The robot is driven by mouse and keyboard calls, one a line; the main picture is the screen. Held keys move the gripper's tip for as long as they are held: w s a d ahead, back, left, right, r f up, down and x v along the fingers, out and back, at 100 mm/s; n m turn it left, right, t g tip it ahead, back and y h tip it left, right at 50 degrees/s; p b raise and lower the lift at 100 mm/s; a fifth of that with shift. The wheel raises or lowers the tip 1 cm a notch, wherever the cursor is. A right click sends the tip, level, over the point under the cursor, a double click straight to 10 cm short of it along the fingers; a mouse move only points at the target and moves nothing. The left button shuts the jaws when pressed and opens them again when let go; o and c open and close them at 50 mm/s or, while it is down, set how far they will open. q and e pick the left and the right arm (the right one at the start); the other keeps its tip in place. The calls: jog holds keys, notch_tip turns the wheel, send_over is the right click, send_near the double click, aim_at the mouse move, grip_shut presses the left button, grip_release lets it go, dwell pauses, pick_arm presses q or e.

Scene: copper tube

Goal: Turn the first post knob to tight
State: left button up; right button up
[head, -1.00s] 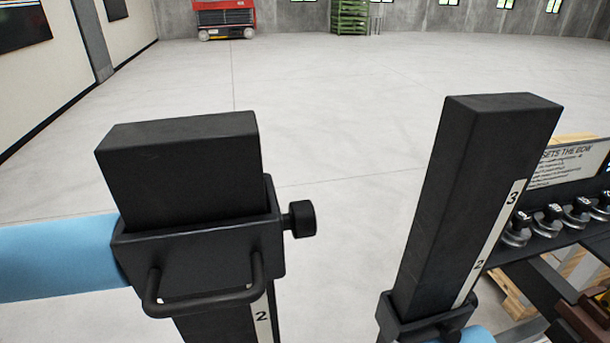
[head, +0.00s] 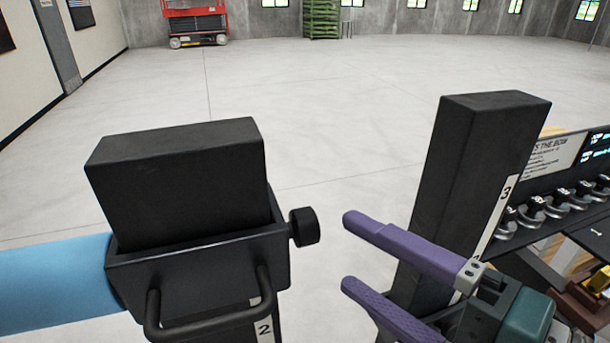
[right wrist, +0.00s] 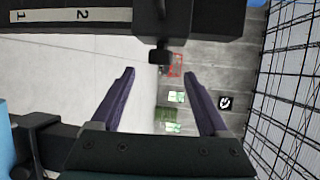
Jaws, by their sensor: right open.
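The first post (head: 180,180) is a thick black upright at the left of the head view, with a black sliding collar (head: 200,270) around it. A small black knob (head: 304,227) sticks out from the collar's right side. In the right wrist view the knob (right wrist: 160,56) shows at the top middle, beyond the fingertips and between their lines. My right gripper (head: 348,252) has purple fingers, is open and empty, and points left toward the knob with a gap between them. It also shows in the right wrist view (right wrist: 160,75). My left gripper is not in view.
A second black post (head: 480,160) with a number strip stands right, behind my right gripper. A light blue tube (head: 55,277) joins the first collar at left. A rack of metal pieces (head: 560,200) and a sign (head: 555,158) stand far right. Open floor lies beyond.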

aim_at(320, 233)
jog(key=p+x, duration=0.1)
jog(key=x, duration=0.6)
jog(key=shift+r, duration=0.1)
jog(key=shift+w+a, duration=0.45)
jog(key=shift+a, duration=0.05)
jog(key=shift+c, duration=0.2)
grip_shut()
jog(key=p, duration=0.3)
jog(key=shift+r+g+h, duration=0.25)
jog(key=shift+g+h, duration=0.05)
jog(key=shift+g, duration=0.1)
jog(key=shift+f+p, duration=0.1)
jog(key=shift+p, duration=0.3)
jog(key=shift+f, duration=0.25)
